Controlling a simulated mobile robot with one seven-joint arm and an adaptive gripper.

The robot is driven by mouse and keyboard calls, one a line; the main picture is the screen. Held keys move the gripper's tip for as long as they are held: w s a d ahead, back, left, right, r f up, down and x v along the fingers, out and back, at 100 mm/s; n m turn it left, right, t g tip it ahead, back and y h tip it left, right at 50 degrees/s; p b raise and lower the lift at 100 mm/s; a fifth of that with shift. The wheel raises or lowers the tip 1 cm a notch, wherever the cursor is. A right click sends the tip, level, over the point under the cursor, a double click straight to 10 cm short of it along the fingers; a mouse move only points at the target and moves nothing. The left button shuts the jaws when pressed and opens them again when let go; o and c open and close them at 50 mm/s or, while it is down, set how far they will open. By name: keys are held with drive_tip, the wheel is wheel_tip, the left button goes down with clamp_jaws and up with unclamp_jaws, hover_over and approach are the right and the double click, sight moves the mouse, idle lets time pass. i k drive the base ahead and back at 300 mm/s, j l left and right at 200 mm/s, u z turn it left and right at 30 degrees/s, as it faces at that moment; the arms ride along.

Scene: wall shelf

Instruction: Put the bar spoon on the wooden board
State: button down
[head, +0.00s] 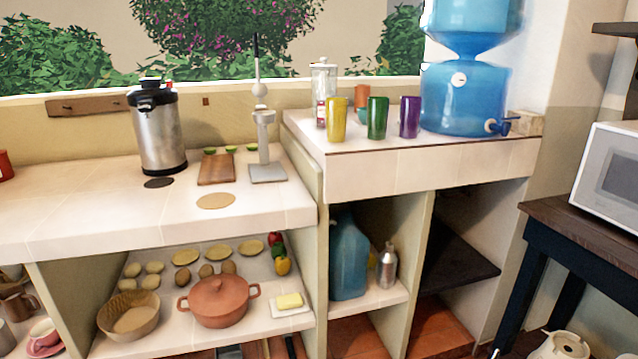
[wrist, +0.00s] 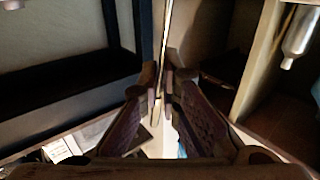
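In the wrist view my gripper (wrist: 160,82) is shut on a long thin metal rod, the bar spoon (wrist: 166,30). The rod runs from the top edge down between the two fingers; its bowl is not clearly visible. The gripper is not visible in the head view. The wooden board (head: 217,169) lies on the tiled counter at the centre left, between the steel urn and the grey press stand. Its top looks bare, with limes just behind it. The held spoon is well away from the board.
The steel urn (head: 159,128) and press stand (head: 266,150) flank the board. A raised counter (head: 400,145) at right carries coloured cups and a blue water dispenser (head: 463,95). A dark table (head: 575,225) with a microwave (head: 612,175) stands at far right. The counter's front is largely free.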

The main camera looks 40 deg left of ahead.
sight(217, 163)
drive_tip(key=k+u, duration=0.1)
drive_tip(key=u, duration=0.6)
drive_tip(key=k+j+u, duration=0.1)
drive_tip(key=u, duration=0.25)
drive_tip(key=l+u, duration=0.35)
drive_tip(key=k+l+u, duration=0.15)
drive_tip(key=u, duration=0.15)
drive_tip(key=l, duration=0.1)
